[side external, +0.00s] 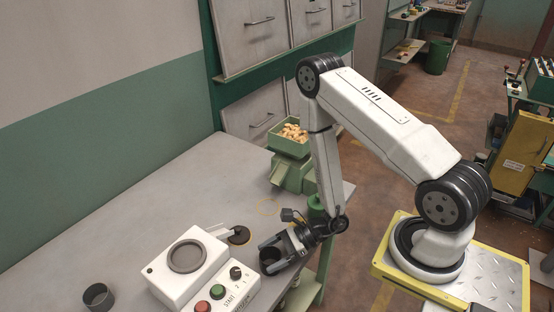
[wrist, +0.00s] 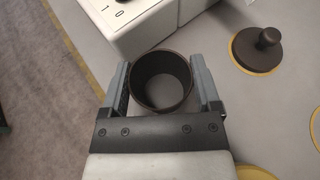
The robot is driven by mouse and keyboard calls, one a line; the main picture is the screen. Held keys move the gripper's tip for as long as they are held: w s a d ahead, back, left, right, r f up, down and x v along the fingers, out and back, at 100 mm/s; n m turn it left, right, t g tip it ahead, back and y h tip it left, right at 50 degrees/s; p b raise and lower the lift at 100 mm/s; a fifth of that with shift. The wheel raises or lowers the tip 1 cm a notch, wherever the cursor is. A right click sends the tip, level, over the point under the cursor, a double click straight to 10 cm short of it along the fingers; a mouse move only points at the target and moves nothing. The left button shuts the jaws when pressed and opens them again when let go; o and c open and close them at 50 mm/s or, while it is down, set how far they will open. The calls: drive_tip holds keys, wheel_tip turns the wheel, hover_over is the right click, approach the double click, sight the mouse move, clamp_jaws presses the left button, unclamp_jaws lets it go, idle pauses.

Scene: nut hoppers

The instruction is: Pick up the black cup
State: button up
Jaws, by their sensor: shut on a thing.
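The black cup (wrist: 161,80) sits between the two fingers of my gripper (wrist: 162,86) in the wrist view, its round mouth facing the camera and its inside empty. The fingers are shut on it, one on each side. In the side view my gripper (side external: 272,254) is low over the front of the grey table, just right of the white control box, with the dark cup in its jaws. I cannot tell whether the cup's base touches the table.
The white box (side external: 187,262) with a round ring and START buttons stands close left of my gripper. A dark knobbed disc (side external: 239,235) lies behind. Another dark cup (side external: 98,297) stands at front left. A green hopper of nuts (side external: 290,138) is at the back.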

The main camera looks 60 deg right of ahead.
drive_tip(key=shift+r, duration=0.15)
wheel_tip(320, 180, up, 10)
idle(1.0)
idle(0.4)
